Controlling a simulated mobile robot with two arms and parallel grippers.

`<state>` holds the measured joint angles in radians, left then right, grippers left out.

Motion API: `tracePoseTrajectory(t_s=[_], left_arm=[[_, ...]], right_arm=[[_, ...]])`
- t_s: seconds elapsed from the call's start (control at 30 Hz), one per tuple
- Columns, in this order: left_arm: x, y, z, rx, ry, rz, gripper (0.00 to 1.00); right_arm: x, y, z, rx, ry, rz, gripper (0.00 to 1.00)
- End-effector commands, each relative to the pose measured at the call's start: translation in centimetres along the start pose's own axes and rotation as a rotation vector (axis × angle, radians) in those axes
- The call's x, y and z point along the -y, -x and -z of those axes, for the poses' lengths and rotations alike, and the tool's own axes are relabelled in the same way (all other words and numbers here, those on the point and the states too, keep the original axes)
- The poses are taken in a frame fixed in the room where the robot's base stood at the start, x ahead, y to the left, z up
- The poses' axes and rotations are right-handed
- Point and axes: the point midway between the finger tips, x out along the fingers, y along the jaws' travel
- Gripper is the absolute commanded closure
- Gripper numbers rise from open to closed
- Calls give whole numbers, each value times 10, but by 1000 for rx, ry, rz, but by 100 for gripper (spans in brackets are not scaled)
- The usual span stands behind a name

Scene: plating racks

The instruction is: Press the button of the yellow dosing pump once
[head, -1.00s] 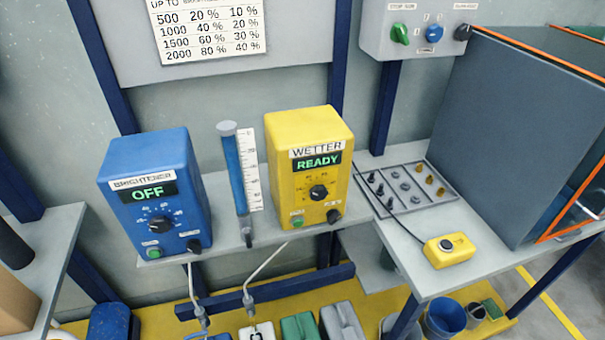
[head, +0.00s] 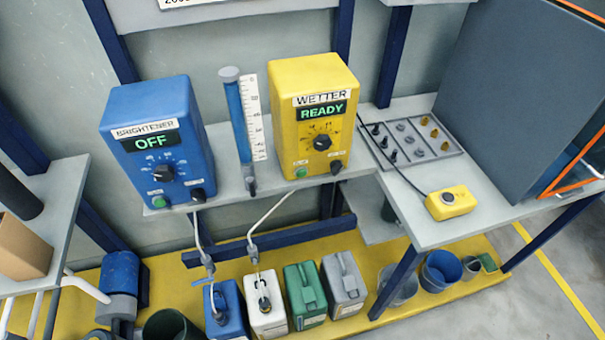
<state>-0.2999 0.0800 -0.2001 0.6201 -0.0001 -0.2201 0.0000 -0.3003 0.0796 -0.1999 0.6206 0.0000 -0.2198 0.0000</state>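The yellow dosing pump (head: 313,110) stands on the grey shelf, labelled WETTER, and its display (head: 321,112) reads READY in green. A black dial (head: 322,142) is on its front. A green button (head: 302,172) is at its lower left front, and a black knob (head: 337,167) at its lower right. A blue pump (head: 155,140) labelled BRIGHTENER stands to its left, with its display reading OFF. Neither of my grippers is in view.
A measuring cylinder (head: 239,130) stands between the pumps. A yellow box with a button (head: 450,202) and a tray of small fittings (head: 411,141) lie on the right table. Several canisters (head: 305,295) and buckets (head: 441,270) stand on the yellow floor platform below.

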Motion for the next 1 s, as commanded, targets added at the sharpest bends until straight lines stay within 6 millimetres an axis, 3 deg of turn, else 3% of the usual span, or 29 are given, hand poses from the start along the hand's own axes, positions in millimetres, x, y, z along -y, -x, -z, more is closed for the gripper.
tracePoseTrajectory(t_s=[0.03,0.2,1.0], left_arm=[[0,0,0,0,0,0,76],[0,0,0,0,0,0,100],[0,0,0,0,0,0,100]], right_arm=[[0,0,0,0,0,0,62],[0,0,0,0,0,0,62],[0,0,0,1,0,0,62]])
